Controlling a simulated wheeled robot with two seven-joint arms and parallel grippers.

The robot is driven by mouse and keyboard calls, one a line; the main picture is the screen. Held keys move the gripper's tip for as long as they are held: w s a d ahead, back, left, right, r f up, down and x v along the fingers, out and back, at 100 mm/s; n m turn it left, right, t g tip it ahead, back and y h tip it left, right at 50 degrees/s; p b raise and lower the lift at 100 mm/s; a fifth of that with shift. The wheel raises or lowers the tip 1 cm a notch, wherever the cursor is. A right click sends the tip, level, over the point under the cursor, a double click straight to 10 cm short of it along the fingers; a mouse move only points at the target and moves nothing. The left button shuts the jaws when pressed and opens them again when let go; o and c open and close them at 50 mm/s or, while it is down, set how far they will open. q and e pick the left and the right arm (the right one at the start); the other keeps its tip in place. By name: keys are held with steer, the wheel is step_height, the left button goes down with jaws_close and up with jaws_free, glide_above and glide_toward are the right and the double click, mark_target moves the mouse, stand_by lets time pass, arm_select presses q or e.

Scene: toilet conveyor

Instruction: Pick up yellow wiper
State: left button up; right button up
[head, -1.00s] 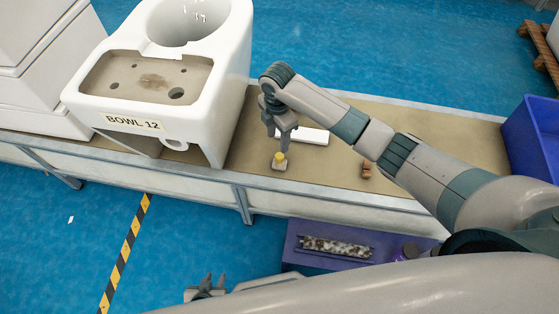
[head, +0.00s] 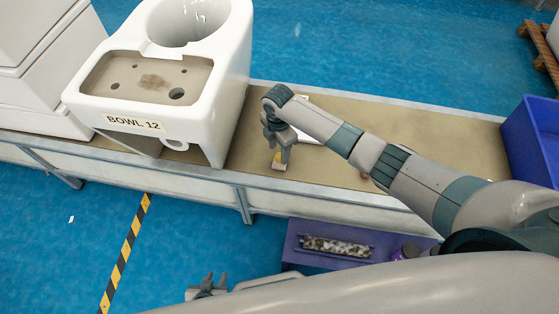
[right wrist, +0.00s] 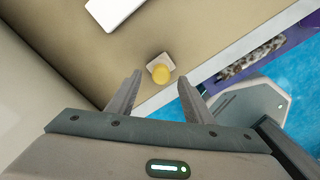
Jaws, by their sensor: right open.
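The yellow wiper (head: 280,166) is a small pale block with a yellow knob, standing on the tan conveyor top near its front edge. It also shows in the right wrist view (right wrist: 161,72), just beyond and between my fingertips. My right gripper (head: 279,156) is open above the wiper, and its fingers partly hide the wiper in the head view. In the right wrist view the two fingers of this gripper (right wrist: 159,80) are spread with nothing between them. My left gripper (head: 208,282) is low at the bottom of the head view, away from the conveyor, with its fingers apart.
A white toilet bowl (head: 215,90) labelled BOWL 12 stands left of the wiper. A white flat block (right wrist: 112,10) lies behind it. A blue bin (head: 535,135) is at the right. A purple tray (head: 300,262) with a speckled roller sits below the conveyor front.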

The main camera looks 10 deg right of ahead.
step_height(320, 180, down, 3)
steer(key=shift+d+f, duration=0.1)
steer(key=shift+d, duration=0.05)
steer(key=shift+f, duration=0.25)
steer(key=shift+c, duration=0.4)
steer(key=c, duration=1.1)
